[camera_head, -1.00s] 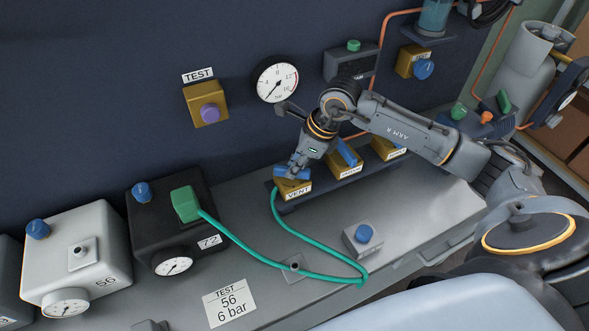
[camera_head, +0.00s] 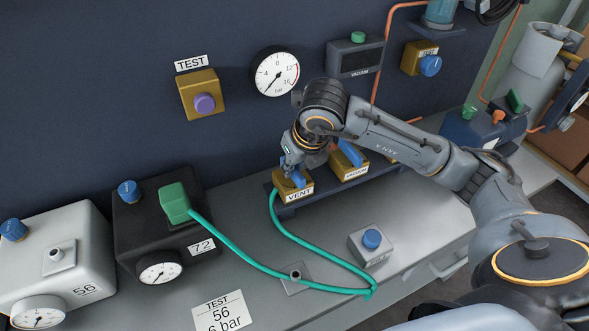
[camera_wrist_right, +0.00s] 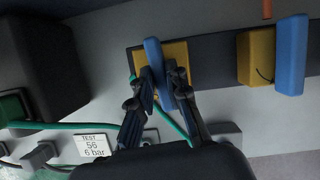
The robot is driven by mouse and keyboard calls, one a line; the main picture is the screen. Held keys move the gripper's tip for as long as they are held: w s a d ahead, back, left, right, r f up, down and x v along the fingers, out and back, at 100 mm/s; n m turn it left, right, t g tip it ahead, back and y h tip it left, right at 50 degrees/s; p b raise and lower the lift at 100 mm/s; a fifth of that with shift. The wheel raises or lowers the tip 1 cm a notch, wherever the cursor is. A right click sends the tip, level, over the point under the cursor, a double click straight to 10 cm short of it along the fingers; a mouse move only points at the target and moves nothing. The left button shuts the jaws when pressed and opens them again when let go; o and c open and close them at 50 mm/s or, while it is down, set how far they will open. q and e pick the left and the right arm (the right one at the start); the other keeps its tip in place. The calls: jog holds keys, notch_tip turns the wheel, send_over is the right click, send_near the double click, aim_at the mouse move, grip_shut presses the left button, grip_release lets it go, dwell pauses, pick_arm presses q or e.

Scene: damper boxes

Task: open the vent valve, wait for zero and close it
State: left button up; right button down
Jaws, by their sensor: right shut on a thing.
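The yellow VENT valve (camera_head: 293,193) sits at the left end of the dark manifold on the bench. My right gripper (camera_head: 294,172) is shut on its blue handle (camera_wrist_right: 154,57). In the wrist view both fingers sit close around the lower end of the handle, which lies roughly parallel to the neighbouring valve's blue handle (camera_wrist_right: 291,55). The round wall gauge (camera_head: 275,73) has its needle at lower left, near the low end. A green hose (camera_head: 262,264) runs from the valve to the green plug (camera_head: 174,203) on the black box 72 (camera_head: 140,232). My left gripper is out of view.
The white box 56 (camera_head: 75,262) stands left of box 72. A TEST card (camera_head: 222,311) reads 56, 6 bar. A small blue-knobbed box (camera_head: 371,245) sits in front of the manifold.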

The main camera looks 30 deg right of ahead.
jog(key=shift+m, duration=0.6)
jog(key=shift+h+b, duration=0.3)
jog(key=c, duration=1.3)
grip_release()
jog(key=v, duration=1.2)
jog(key=shift+w+r, duration=0.1)
